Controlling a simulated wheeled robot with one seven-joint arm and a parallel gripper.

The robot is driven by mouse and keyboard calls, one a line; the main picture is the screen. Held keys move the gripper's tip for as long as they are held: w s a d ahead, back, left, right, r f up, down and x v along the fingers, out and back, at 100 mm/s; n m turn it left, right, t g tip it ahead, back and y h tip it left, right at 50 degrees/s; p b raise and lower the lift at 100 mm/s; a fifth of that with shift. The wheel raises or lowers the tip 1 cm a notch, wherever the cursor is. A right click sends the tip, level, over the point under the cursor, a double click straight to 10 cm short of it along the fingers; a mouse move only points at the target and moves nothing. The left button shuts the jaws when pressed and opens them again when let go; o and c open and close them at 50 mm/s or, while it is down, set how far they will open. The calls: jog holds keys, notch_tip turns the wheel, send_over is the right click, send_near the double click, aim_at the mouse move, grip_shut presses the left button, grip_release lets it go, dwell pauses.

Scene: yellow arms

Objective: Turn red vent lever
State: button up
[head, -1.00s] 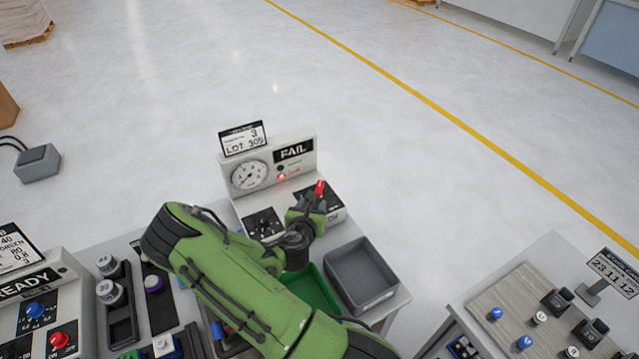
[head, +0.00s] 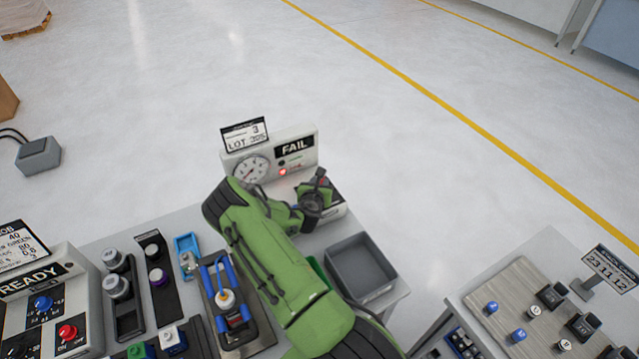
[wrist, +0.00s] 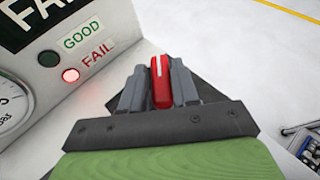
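The red vent lever (wrist: 160,84) stands between the two grey fingers of my gripper (wrist: 159,90) in the wrist view. The fingers sit close against both sides of it, with no clear gap, so my gripper looks shut on it. A pale line marks the lever's top. In the head view my gripper (head: 320,185) is over the right part of the white test panel (head: 240,160), and my wrist hides most of the lever and its base. The panel shows FAIL (head: 294,146), with the red lamp (head: 283,171) lit; the lit lamp also shows in the wrist view (wrist: 70,75).
A pressure gauge (head: 251,170) is on the panel's left. A grey bin (head: 360,268) stands in front to the right, and a green bin is mostly hidden under my arm. A blue-handled fixture (head: 226,300) lies left of my arm.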

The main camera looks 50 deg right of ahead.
grip_shut()
jog(key=shift+w+f+m+g+b, duration=0.1)
jog(key=shift+m+g+b, duration=0.25)
jog(key=shift+b, duration=0.2)
jog(key=shift+m+g+h, duration=0.35)
jog(key=shift+m+h, duration=0.1)
jog(key=shift+h, duration=0.05)
jog(key=shift+o, duration=2.2)
grip_release()
jog(key=shift+a, duration=0.1)
jog(key=b+v, duration=0.1)
jog(key=v, duration=1.5)
jog(key=shift+d, duration=0.2)
